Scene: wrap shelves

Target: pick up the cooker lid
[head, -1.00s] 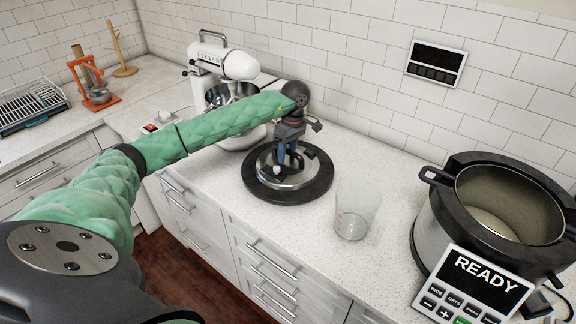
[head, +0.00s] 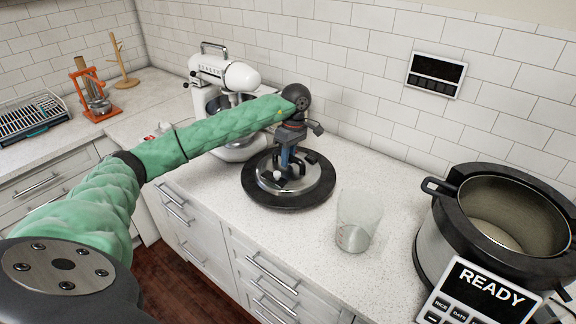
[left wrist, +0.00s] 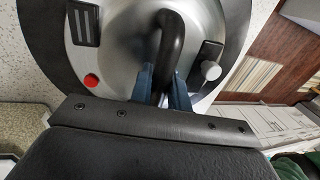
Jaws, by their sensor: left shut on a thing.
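The cooker lid (head: 318,195) is a round lid with a black rim and a silver centre, lying at the counter's middle in the head view. In the left wrist view the lid (left wrist: 125,65) fills the upper part, with a black arched handle (left wrist: 172,40), a red button and a small light knob. My left gripper (head: 289,172) is above the lid's centre, pointing down. Its blue fingers (left wrist: 165,88) are shut on the handle. I cannot tell whether the lid's underside touches the counter. My right gripper is not in view.
The open cooker (head: 440,235) with a "READY" panel (head: 485,292) stands at the right. A clear measuring cup (head: 357,220) stands right of the lid. A white stand mixer (head: 225,75) is behind my left arm. The counter's front edge runs close below the lid.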

